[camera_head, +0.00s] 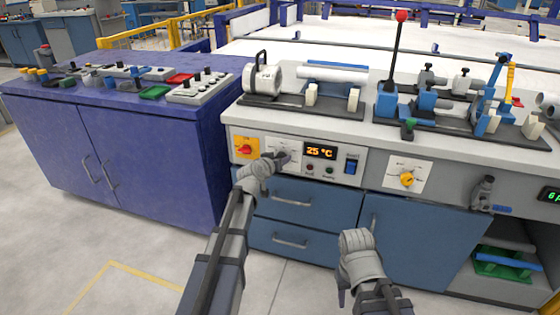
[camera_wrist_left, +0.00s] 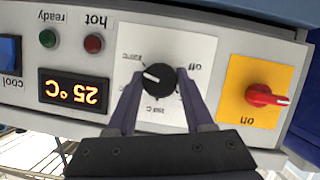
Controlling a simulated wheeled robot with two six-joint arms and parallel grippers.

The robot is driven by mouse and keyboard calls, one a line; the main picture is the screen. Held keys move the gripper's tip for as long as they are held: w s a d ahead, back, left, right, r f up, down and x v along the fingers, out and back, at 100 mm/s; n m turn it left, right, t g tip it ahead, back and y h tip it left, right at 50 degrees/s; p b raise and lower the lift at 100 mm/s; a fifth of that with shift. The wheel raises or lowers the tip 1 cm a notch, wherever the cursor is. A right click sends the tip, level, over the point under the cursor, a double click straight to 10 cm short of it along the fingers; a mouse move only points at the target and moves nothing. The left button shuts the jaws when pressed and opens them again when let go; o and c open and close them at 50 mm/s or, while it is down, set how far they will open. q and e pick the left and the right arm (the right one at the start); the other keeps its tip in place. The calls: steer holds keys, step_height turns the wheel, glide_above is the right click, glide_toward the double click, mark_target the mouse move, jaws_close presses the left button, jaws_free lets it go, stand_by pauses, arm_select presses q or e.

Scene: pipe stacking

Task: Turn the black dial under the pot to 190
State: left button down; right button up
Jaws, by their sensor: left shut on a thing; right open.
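The black dial (camera_wrist_left: 158,79) sits on a white scale plate (camera_wrist_left: 190,48) in the left wrist view, which is upside down. Its white mark points to picture left, between the lower 150 label and the upper-left label; the small print is hard to read. My left gripper (camera_wrist_left: 159,88) is shut on the dial, one finger on each side. In the head view my left gripper (camera_head: 281,160) covers most of the dial. A grey pot-like cylinder with a black handle (camera_head: 264,79) lies on the bench above. My right gripper (camera_head: 355,240) is open, empty, before the blue cabinet.
An orange display (camera_head: 320,152) beside the dial reads 25 °C. A red switch on a yellow plate (camera_head: 245,148) is on the dial's other side. A blue switch (camera_head: 351,164) and a yellow knob (camera_head: 407,179) sit further right. Blue drawers (camera_head: 290,238) are below.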

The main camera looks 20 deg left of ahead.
arm_select(q)
steer(key=n+h+b, duration=0.2)
steer(key=n, duration=0.1)
steer(key=n+t+h+b, duration=0.1)
steer(key=n, duration=0.2)
steer(key=shift+a+f+h+b, duration=0.1)
steer(key=shift+f+h+b, duration=0.1)
steer(key=shift+h+b, duration=0.2)
steer(key=shift+n, duration=0.3)
steer(key=shift+r, duration=0.1)
steer(key=shift+c, duration=1.5)
jaws_free()
steer(key=shift+s, duration=0.1)
steer(key=p+v, duration=0.1)
steer(key=v, duration=0.6)
steer(key=shift+s+a, duration=0.2)
steer(key=shift+s, duration=0.1)
